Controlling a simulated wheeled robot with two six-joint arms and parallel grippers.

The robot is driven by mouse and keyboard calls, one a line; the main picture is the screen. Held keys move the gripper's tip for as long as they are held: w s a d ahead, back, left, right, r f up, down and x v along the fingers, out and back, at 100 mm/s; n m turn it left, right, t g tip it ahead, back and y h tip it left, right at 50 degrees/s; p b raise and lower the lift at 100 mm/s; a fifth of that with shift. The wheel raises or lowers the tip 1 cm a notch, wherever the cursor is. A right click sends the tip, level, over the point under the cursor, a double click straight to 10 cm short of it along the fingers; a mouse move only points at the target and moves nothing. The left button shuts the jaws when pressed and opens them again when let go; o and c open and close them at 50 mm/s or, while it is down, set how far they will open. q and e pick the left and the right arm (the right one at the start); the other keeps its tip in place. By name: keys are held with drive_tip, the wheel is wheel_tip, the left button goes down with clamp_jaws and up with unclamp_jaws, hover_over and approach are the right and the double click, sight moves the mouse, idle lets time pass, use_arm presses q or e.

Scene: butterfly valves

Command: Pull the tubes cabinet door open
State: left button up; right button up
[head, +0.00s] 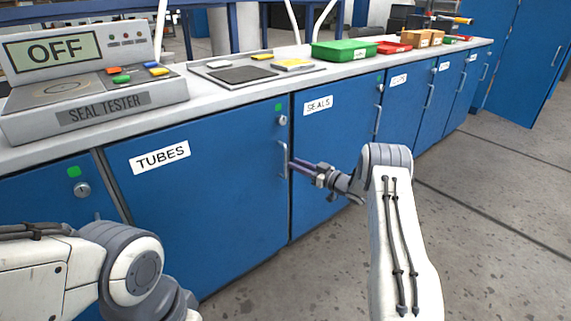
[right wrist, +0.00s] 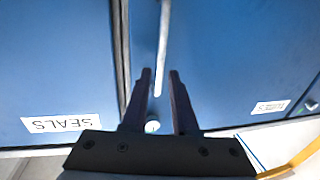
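The blue tubes cabinet door (head: 215,200) is shut, with a white TUBES label (head: 160,157) and a vertical metal handle (head: 283,160) near its right edge. My right gripper (head: 291,167) is at this handle, its fingers pointing toward the door. In the right wrist view, the fingers (right wrist: 161,75) are open, with the handle (right wrist: 164,35) seen in line with the gap between them. I cannot tell whether they touch it. My left arm shows at the lower left of the head view, but its gripper is out of view.
The seals door (head: 335,145) is just right of the tubes door and is shut. A round lock (head: 282,120) sits above the tubes handle. The grey worktop holds a seal tester (head: 90,80) and a green tray (head: 343,50). Open floor (head: 480,210) lies at right.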

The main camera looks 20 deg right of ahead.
drive_tip(key=b, duration=0.1)
hover_over(285, 178)
drive_tip(key=shift+w+d, duration=0.2)
drive_tip(key=shift+w, duration=0.05)
clamp_jaws()
idle(1.3)
